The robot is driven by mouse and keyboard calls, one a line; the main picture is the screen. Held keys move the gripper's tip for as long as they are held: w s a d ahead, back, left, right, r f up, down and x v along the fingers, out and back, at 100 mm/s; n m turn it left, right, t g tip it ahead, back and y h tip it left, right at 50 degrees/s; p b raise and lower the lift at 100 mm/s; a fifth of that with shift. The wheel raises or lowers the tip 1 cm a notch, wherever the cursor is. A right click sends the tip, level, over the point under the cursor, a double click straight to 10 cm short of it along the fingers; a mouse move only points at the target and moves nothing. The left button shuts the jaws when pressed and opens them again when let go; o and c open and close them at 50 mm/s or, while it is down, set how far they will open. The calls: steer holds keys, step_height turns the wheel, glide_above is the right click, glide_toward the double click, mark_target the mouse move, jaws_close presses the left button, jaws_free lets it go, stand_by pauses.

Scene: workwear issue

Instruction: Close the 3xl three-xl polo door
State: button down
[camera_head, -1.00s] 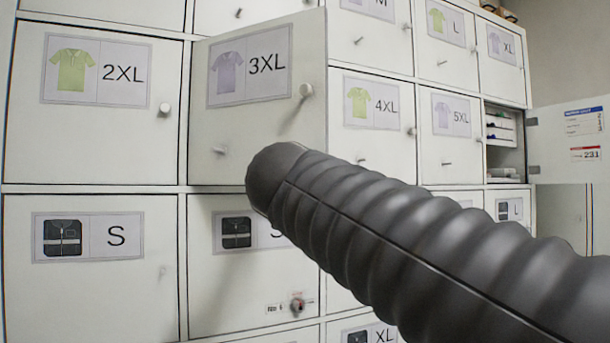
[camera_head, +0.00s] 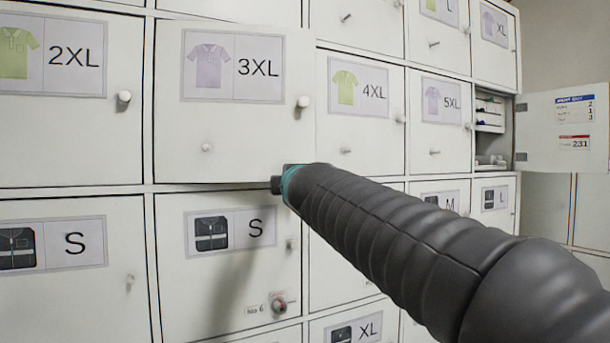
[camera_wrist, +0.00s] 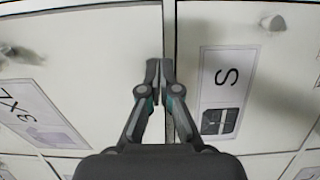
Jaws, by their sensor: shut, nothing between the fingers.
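The 3XL polo door (camera_head: 250,135) is a white locker door with a lilac polo label and a round knob (camera_head: 303,102) at its right. It stands nearly in line with the doors around it; its right and lower edges look slightly proud, and I cannot tell whether it is fully shut. My gripper (camera_head: 279,184) is at the door's lower right edge. In the wrist view my gripper (camera_wrist: 159,70) has its fingers together and empty, in front of the seam between the 3XL door (camera_wrist: 90,65) and the S door (camera_wrist: 245,65). Contact is unclear.
White locker doors surround it: 2XL (camera_head: 60,125) at left, 4XL (camera_head: 365,145) at right and S (camera_head: 220,285) below, with protruding knobs. At far right a compartment (camera_head: 490,130) stands open with its door (camera_head: 555,150) swung out. My arm crosses the lower right.

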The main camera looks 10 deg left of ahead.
steer(key=x, duration=0.3)
steer(key=shift+w+p, duration=0.25)
steer(key=shift+p, duration=0.1)
steer(key=shift+w+a, duration=0.45)
steer(key=shift+w, duration=0.1)
steer(key=v, duration=1.1)
steer(key=s+d+f+m+g+h, duration=0.3)
steer(key=d+f+m, duration=0.3)
steer(key=f, duration=0.6)
steer(key=s+d+f+m+g+h, duration=0.3)
steer(key=d+f+m, duration=0.3)
steer(key=f, duration=0.5)
steer(key=s+d+f+m+g+h, duration=0.1)
steer(key=s+d+f+m+g, duration=0.4)
steer(key=s+d+f+m, duration=0.5)
steer(key=s+d+f, duration=0.6)
steer(key=s+d, duration=0.1)
steer(key=s, duration=0.3)
steer(key=shift+d+f+m, duration=0.2)
steer(key=shift+d+m, duration=0.15)
steer(key=shift+m, duration=0.05)
